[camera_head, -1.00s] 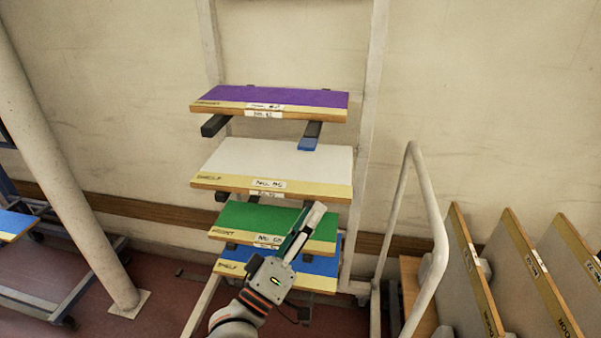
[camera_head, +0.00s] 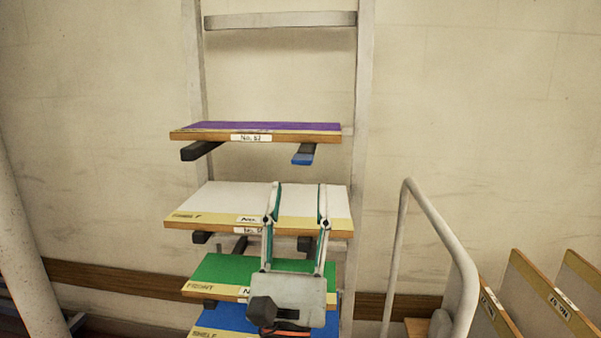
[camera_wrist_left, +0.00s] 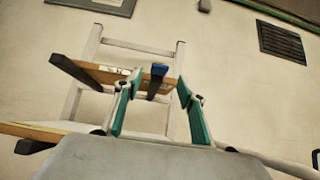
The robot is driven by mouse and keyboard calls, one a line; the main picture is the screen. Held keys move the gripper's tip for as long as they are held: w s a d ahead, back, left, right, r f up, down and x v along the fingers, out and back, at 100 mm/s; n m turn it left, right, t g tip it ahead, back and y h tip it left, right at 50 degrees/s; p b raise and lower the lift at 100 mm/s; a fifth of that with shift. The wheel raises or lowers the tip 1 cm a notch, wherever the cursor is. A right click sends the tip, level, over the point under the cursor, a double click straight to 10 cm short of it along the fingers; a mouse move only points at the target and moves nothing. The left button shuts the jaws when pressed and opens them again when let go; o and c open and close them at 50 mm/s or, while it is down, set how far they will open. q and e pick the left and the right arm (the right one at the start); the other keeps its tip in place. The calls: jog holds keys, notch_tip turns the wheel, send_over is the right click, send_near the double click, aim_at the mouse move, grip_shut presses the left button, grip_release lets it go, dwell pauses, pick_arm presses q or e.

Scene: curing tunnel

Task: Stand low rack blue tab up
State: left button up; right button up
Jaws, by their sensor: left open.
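The rack (camera_head: 363,100) is a pale upright frame against the wall, with boards on dark arms. A dark arm with a blue tab (camera_head: 303,160) sticks out under the right part of the purple board (camera_head: 265,127). The blue tab also shows in the left wrist view (camera_wrist_left: 158,70), lying between the fingertips in the picture. My left gripper (camera_head: 297,187) is open and empty, fingers pointing up, in front of the white board (camera_head: 225,200) and below the blue tab. In the left wrist view the open fingers (camera_wrist_left: 158,84) show apart from the tab. My right gripper is out of view.
A green board (camera_head: 215,270) and a blue board (camera_head: 225,318) sit lower on the rack. A pale bent rail (camera_head: 445,235) and several upright boards (camera_head: 545,295) stand at the right. A thick pale post (camera_head: 25,260) stands at the left.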

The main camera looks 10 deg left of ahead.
aim_at(302, 158)
pick_arm(q)
jog(key=x, duration=0.7)
jog(key=shift+w+r, duration=0.25)
jog(key=shift+r, duration=0.1)
jog(key=c, duration=1.1)
